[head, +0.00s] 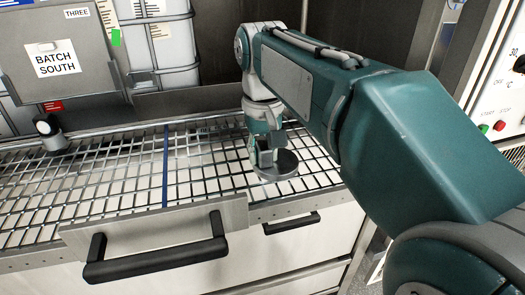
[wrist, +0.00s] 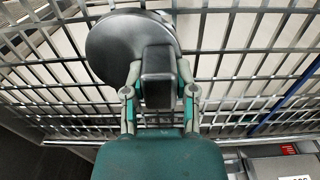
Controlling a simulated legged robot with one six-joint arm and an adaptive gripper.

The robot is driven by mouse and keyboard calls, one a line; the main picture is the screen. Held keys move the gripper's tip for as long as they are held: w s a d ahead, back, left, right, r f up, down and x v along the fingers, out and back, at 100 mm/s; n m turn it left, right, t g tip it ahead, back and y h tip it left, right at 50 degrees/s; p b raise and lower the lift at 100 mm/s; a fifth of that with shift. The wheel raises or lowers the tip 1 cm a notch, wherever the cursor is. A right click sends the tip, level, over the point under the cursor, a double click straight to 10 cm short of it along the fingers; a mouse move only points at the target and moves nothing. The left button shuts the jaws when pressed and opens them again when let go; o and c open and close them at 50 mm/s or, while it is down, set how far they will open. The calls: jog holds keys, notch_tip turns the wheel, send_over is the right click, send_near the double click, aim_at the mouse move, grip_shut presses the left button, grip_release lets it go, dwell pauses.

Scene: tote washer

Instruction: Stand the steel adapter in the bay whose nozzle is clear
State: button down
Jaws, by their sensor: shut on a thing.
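The steel adapter (head: 284,167) is a dark grey round disc with a blocky dark grip part. It is in my gripper (head: 267,146), low over the right part of the wire rack, right of a blue divider (head: 166,165). Whether it touches the wires I cannot tell. In the wrist view, both fingers of my gripper (wrist: 160,88) close on the dark block, and the adapter's disc (wrist: 122,48) shows beyond, to the left. A dark nozzle-like fitting (head: 50,133) with a pale round face stands at the rack's left part. No nozzle shows clearly on the right part.
The wire rack (head: 100,185) is otherwise bare. A grey panel labelled "BATCH SOUTH" (head: 57,58) stands behind its left part. A plate with a black handle (head: 155,262) is at the front edge. A control panel (head: 497,110) is at the right.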

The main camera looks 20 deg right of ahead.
jog(key=shift+f, duration=0.1)
jog(key=shift+c, duration=1.6)
grip_release()
jog(key=o, duration=0.3)
jog(key=shift+r, duration=4.5)
